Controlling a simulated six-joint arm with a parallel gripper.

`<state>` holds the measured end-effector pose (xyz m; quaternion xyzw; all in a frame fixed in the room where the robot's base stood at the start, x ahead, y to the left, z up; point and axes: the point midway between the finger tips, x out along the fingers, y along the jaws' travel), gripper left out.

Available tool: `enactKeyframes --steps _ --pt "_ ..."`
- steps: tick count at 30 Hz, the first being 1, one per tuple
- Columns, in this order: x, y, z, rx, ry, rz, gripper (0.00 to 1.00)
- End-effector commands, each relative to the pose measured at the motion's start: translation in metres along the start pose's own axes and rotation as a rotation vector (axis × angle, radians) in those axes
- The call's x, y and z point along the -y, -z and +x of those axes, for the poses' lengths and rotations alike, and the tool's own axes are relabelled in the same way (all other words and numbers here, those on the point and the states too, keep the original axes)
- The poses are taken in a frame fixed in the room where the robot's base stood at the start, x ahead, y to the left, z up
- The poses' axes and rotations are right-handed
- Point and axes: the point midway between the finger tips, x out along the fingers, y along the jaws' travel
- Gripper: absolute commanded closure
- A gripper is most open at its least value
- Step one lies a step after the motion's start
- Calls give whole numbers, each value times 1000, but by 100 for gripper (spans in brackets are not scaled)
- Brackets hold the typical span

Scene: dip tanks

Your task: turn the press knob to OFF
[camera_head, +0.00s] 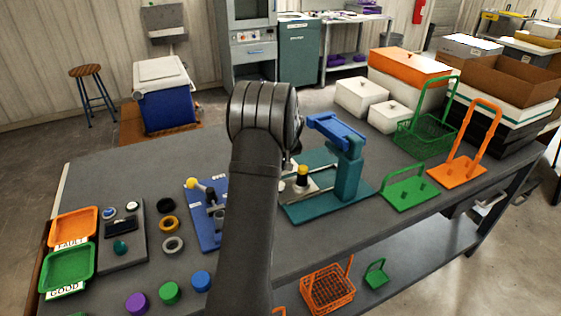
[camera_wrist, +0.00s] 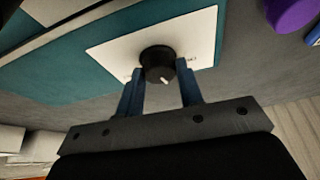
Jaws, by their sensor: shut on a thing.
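The press (camera_head: 347,172) is teal with a blue top arm and stands on a teal base plate on the bench. Its black round press knob (camera_wrist: 157,63) sits on a white plate (camera_wrist: 110,52) in the wrist view. A short white mark on the knob points toward the lower right of that view. Small lettering beside the knob is too small to read. My gripper (camera_wrist: 160,80) has a blue finger on each side of the knob and is shut on it. In the head view my arm hides the knob and most of the gripper.
A blue fixture with a yellow-knobbed lever (camera_head: 194,184) stands left of my arm. A green rack (camera_head: 408,193) and an orange rack (camera_head: 457,171) stand right of the press. Colored caps and rings lie at the front left, near a dark control box (camera_head: 122,240).

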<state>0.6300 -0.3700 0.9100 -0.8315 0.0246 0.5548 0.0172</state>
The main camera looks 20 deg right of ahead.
Motion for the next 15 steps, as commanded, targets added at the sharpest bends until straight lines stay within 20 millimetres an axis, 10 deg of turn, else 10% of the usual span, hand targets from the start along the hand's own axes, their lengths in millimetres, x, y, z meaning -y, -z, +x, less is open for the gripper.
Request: enactKeyframes --steps 15 --pt "-3 0 0 1 165 -401 89"
